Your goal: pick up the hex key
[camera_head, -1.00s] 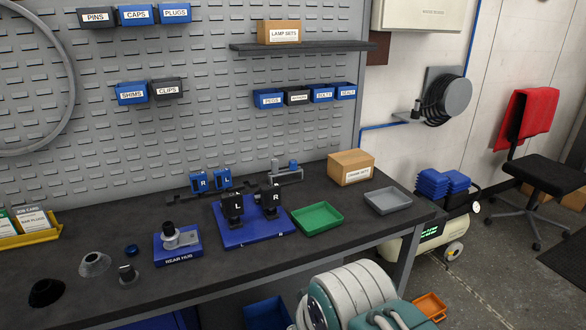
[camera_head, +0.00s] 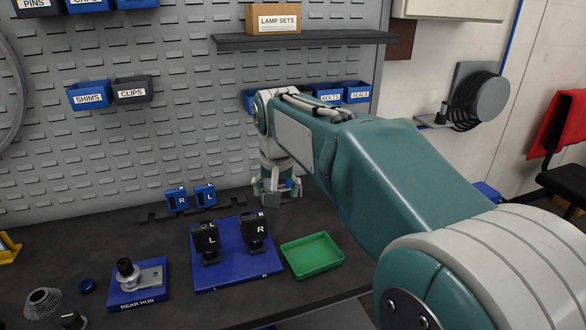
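I cannot make out a hex key anywhere in the camera_head view; it may be too small to see or hidden. My gripper (camera_head: 277,195) points down over the back of the dark workbench (camera_head: 335,215), close to the pegboard and up and to the left of the green tray. It is small and partly overlapped by its own links, so I cannot tell whether its fingers are open or shut. I see nothing clearly held in it. My arm reaches in from the right and covers the right part of the bench.
A blue plate (camera_head: 240,278) bears two black L and R blocks. The green tray (camera_head: 312,255) is empty. The blue REAR HUB stand (camera_head: 138,290) is at left; small blue L and R holders (camera_head: 191,198) stand behind. A shelf (camera_head: 305,39) and bins (camera_head: 326,93) are on the pegboard.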

